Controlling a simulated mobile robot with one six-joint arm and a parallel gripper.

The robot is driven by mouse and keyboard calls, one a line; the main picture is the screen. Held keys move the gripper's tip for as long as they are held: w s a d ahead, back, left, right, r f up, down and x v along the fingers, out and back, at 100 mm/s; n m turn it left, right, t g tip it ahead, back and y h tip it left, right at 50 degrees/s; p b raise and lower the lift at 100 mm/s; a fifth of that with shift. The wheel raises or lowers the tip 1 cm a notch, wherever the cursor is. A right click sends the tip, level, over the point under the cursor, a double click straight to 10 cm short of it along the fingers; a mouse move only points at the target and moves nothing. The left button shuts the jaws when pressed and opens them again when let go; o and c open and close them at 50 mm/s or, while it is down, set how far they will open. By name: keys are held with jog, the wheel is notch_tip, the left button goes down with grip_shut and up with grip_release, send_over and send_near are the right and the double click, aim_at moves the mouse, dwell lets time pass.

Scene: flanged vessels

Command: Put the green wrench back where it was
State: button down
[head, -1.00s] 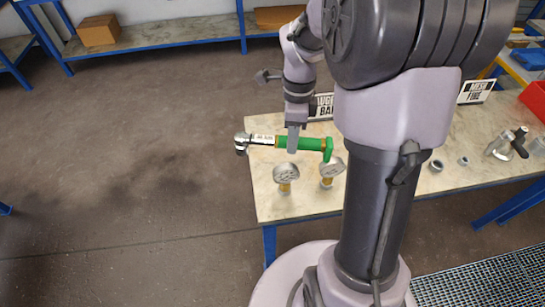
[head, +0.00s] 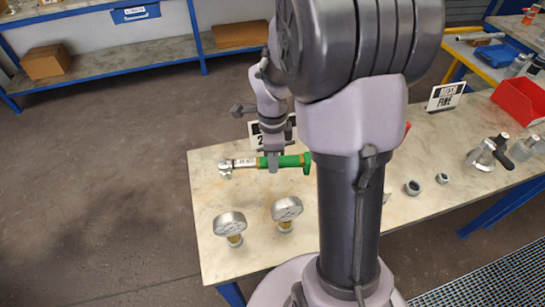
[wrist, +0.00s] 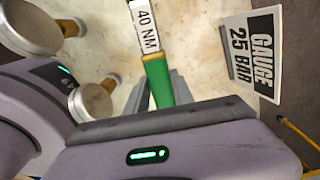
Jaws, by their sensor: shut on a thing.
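The green wrench (head: 285,161) has a green handle, a silver head at its left end and a white label. In the wrist view its label reads "40 NM", and the green handle (wrist: 158,82) runs down between my jaws. My gripper (head: 272,165) is shut on the handle, with the wrench lying level across it over the left part of the table. I cannot tell whether the wrench touches the tabletop. In the wrist view my gripper (wrist: 158,95) hides the lower end of the handle.
Two gauges (head: 229,226) (head: 287,211) stand on the table (head: 215,180) in front of the wrench. A "GAUGE 25 BAR" sign (wrist: 255,50) stands behind it. Fittings (head: 412,187), a "MESH FINE" sign (head: 446,97) and a red bin (head: 520,100) are to the right.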

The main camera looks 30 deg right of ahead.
jog(key=shift+d+f+b, duration=0.1)
jog(key=shift+f+b, duration=3.1)
jog(key=shift+f, duration=0.3)
jog(key=shift+f+b, duration=0.4)
jog(key=c, duration=1)
grip_release()
